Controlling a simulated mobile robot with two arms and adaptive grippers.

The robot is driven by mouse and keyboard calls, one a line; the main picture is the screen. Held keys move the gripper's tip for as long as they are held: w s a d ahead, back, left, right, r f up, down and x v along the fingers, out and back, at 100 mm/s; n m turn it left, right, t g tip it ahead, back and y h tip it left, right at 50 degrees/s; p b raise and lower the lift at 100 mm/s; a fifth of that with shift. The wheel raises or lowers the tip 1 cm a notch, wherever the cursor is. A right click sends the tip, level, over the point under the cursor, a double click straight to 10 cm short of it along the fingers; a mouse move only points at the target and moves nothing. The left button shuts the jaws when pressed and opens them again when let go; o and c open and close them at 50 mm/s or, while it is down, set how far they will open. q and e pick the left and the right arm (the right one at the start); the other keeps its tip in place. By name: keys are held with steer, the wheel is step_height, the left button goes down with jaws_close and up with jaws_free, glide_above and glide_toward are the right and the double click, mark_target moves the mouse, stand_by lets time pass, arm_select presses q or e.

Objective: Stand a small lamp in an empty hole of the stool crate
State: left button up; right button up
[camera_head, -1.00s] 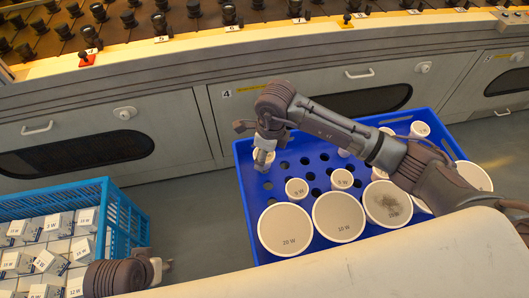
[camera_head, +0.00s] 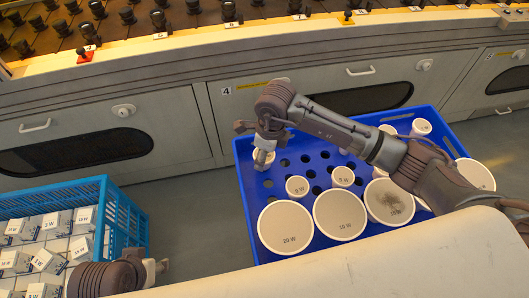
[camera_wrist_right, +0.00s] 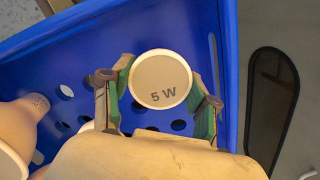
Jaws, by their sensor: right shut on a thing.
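The blue stool crate (camera_head: 246,205) stands on the floor, its perforated top holding several white lamps. My right gripper (camera_head: 262,154) is over its far left corner. In the right wrist view, my right gripper (camera_wrist_right: 160,98) is shut on a small white lamp (camera_wrist_right: 160,72) marked 5 W, a finger on each side. Its face points at the camera; its lower end is hidden, so I cannot tell whether it is in a hole. Empty holes (camera_head: 305,160) show to the right of it. My left gripper (camera_head: 155,268) is low at the left, away from the crate; its finger gap is unclear.
Small lamps (camera_head: 297,186) and large lamps (camera_head: 285,227) fill the near rows. My right arm covers part of the crate. A light blue crate (camera_head: 120,215) of boxed bulbs stands at the left. Grey cabinets (camera_head: 190,130) run close behind.

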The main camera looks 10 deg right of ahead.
steer(key=shift+f+b, duration=0.3)
steer(key=shift+f, duration=0.2)
steer(key=o, duration=1.2)
steer(key=shift+o, duration=0.2)
steer(key=shift+r, duration=0.1)
step_height(320, 180, up, 12)
steer(key=d, duration=0.1)
steer(key=shift+s, duration=0.35)
steer(key=shift+d, duration=0.1)
